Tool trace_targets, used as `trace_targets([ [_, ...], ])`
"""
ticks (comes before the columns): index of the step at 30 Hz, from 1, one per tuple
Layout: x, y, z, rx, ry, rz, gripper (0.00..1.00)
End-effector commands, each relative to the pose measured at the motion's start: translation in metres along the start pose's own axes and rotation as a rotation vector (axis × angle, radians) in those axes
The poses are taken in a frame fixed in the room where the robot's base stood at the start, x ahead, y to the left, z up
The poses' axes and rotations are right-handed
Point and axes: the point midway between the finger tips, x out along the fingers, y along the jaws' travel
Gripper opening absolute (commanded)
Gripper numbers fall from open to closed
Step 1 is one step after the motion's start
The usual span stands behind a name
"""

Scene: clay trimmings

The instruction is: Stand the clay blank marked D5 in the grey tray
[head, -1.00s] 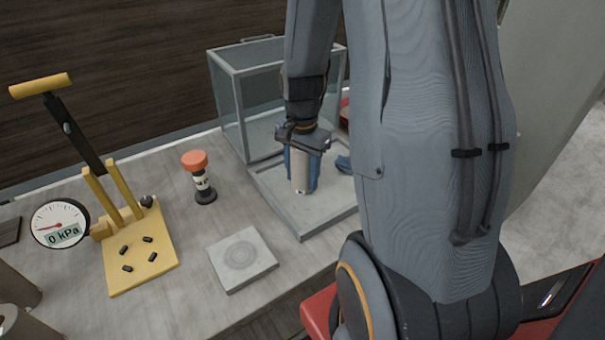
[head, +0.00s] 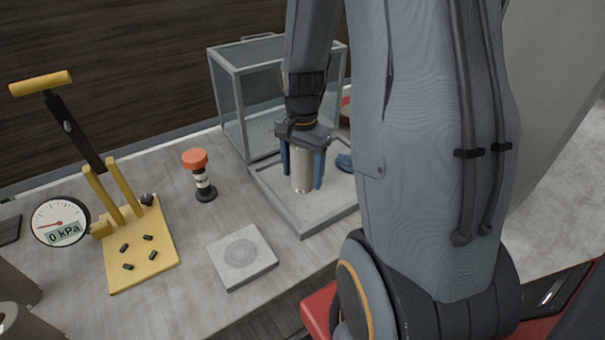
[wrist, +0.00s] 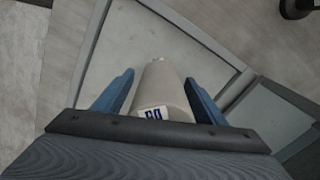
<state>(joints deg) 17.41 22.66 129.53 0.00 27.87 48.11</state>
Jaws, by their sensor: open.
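A pale grey cylindrical clay blank (head: 301,174) stands upright on the floor of the grey tray (head: 281,208). My gripper (head: 302,186) points down over it, open, with one blue finger on each side. In the wrist view the blank (wrist: 161,84) sits between the spread fingers of my gripper (wrist: 160,78), with gaps beside it. Its white label (wrist: 152,113) has dark blue marks, partly cut off by my gripper's body, and I cannot read them surely. The tray (wrist: 101,30) also shows there.
A glass-walled case (head: 235,105) stands behind the tray. A blue item (head: 344,162) lies right of my gripper. To the left are a grey slab (head: 242,257), an orange-topped post (head: 195,160) and a yellow lever press (head: 140,255) with a gauge (head: 60,222).

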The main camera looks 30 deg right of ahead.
Motion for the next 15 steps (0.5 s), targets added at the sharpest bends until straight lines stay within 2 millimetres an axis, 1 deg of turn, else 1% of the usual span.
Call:
trace_targets([
  [5,-0.026,-0.001,-0.001,0.000,0.004,-0.005,0.65],
  [15,-0.088,-0.001,-0.001,0.000,0.004,-0.004,0.65],
])
